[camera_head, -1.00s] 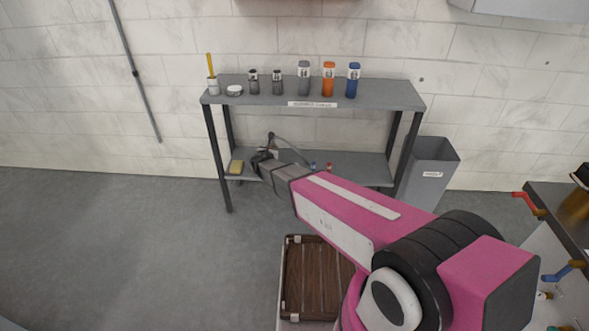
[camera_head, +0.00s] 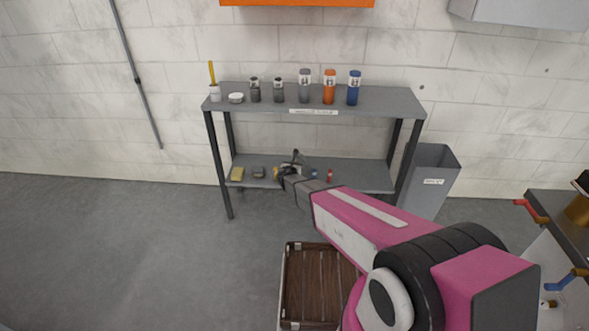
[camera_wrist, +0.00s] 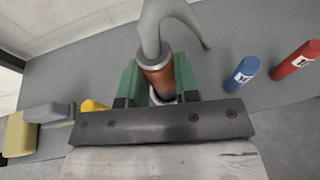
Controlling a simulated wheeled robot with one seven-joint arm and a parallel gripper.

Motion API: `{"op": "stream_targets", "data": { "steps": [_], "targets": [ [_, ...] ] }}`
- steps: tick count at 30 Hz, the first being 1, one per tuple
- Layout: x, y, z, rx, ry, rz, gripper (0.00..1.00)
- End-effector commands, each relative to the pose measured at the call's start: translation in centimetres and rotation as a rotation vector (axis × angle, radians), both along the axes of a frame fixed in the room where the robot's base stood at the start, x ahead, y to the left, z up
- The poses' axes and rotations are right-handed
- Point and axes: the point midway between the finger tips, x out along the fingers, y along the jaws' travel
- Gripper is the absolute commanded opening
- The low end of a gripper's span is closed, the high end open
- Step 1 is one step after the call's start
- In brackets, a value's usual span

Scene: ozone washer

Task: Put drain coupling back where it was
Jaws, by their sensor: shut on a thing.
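My gripper (camera_wrist: 160,84) is shut on a copper-coloured collar with a grey bent hose on it, which looks like the drain coupling (camera_wrist: 158,72). The green fingers sit on both sides of the collar. In the head view, my gripper (camera_head: 290,170) is at the lower shelf (camera_head: 365,175) of the grey rack, near its middle. The grey hose curves up and over to the right in the wrist view. Whether the coupling's lower end touches the shelf cannot be told, as the gripper hides it.
A yellow sponge (camera_head: 237,174), a grey block (camera_head: 259,172) and a yellow piece (camera_wrist: 93,105) are to the left. A blue cylinder (camera_wrist: 242,72) and a red one (camera_wrist: 297,60) are to the right. Several bottles stand on the upper shelf (camera_head: 385,99). A grey bin (camera_head: 432,185) stands right.

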Motion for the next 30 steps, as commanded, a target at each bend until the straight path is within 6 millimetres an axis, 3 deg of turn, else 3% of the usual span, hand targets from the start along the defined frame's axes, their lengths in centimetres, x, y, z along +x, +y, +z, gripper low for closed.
{"op": "stream_targets", "data": {
  "steps": [3,13,14,15,16,26,30],
  "targets": [
    [0.1,0.0,-1.7,-0.001,0.001,-0.001,0.0],
    [0.0,0.0,-1.9,0.0,0.0,0.0,0.0],
    [0.0,0.0,-1.8,0.0,0.0,0.0,0.39],
    [0.0,0.0,-1.8,0.0,0.0,0.0,0.52],
    [0.0,0.0,-1.8,0.0,0.0,0.0,0.54],
    [0.0,0.0,-1.7,0.0,0.0,0.0,0.54],
    [-0.9,0.1,-1.4,0.0,0.0,0.0,0.54]
  ]
}}
